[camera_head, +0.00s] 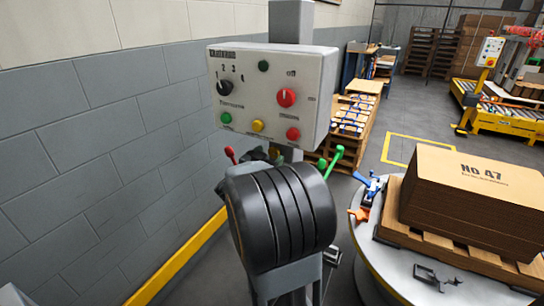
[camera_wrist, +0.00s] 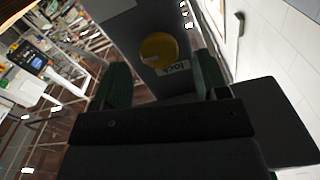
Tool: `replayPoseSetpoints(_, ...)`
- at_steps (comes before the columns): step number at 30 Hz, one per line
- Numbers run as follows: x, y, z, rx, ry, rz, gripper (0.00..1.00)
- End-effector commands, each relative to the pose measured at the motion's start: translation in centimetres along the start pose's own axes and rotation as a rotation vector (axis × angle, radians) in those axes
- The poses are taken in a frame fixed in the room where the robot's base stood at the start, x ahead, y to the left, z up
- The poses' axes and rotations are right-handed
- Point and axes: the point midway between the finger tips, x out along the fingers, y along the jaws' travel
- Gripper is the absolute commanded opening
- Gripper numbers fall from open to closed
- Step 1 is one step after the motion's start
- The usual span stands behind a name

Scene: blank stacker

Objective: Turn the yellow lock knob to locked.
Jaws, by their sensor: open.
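The yellow lock knob (camera_wrist: 158,49) shows in the wrist view as a round knob on a dark grey panel (camera_wrist: 128,28). A pale label reading "lock" (camera_wrist: 180,68) sits by its lower right edge, upside down in the picture. My gripper (camera_wrist: 163,60) is open, with one dark green finger to each side of the knob in the picture. I see gaps between the knob and both fingers and no contact. The depth between fingertips and knob is hard to tell. The knob's setting is unclear.
A grey control box (camera_head: 270,88) with knobs and coloured buttons stands by the block wall. Red and green levers (camera_head: 335,160) show below it. At right, a round table (camera_head: 400,278) bears a pallet with a cardboard stack (camera_head: 478,195). Open floor lies beyond.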

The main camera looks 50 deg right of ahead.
Motion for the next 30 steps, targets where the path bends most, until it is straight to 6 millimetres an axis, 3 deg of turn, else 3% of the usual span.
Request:
replayPoseSetpoints(6,1.7,0.0,0.1,0.000,-0.001,0.000,0.67)
replayPoseSetpoints(18,2.1,0.0,0.0,0.000,-0.001,-0.002,0.66)
replayPoseSetpoints(30,2.1,0.0,0.0,0.000,-0.001,-0.002,0.28)
